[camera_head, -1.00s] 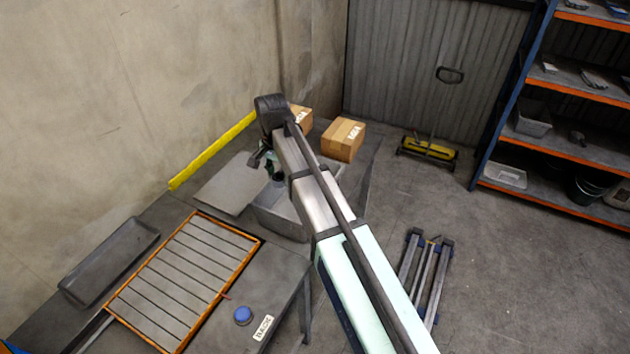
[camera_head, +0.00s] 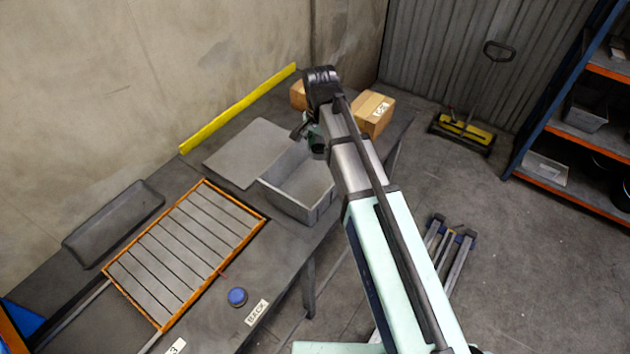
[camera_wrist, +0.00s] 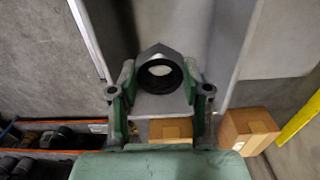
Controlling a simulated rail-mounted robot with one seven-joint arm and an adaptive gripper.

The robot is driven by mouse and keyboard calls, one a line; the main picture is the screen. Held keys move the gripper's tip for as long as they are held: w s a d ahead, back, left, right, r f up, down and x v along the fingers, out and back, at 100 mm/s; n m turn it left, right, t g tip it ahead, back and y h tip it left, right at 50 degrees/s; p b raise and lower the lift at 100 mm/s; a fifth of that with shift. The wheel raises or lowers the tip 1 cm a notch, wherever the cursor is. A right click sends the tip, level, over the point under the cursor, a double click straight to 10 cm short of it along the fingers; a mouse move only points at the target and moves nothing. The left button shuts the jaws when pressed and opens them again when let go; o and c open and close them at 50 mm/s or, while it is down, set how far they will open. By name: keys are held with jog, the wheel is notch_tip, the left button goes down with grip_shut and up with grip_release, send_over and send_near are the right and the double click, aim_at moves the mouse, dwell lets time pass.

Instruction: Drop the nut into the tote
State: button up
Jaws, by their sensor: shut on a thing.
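The nut (camera_wrist: 160,72) is a grey hex nut with a dark round hole. My gripper (camera_wrist: 160,88) is shut on it, one green finger on each side. In the head view my gripper (camera_head: 308,135) hangs near the far edge of the tote, partly hidden by my arm, and the nut cannot be made out. The tote (camera_head: 287,203) is an open grey bin on the table; its visible inside looks empty. In the wrist view grey surfaces lie behind the nut; I cannot tell whether the nut is over the tote's opening.
A flat grey panel (camera_head: 245,153) lies left of the tote. Cardboard boxes (camera_head: 373,113) stand beyond my gripper. An orange-framed slatted rack (camera_head: 187,252), a grey tray (camera_head: 113,222) and a blue button (camera_head: 237,297) are on the near table. A yellow bar (camera_head: 238,108) runs along the wall.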

jog(key=shift+f+b, duration=0.8)
jog(key=shift+f, duration=0.8)
jog(key=o, duration=1.4)
jog(key=shift+r, duration=0.15)
notch_tip(320, 180, up, 12)
jog(key=shift+f, duration=0.1)
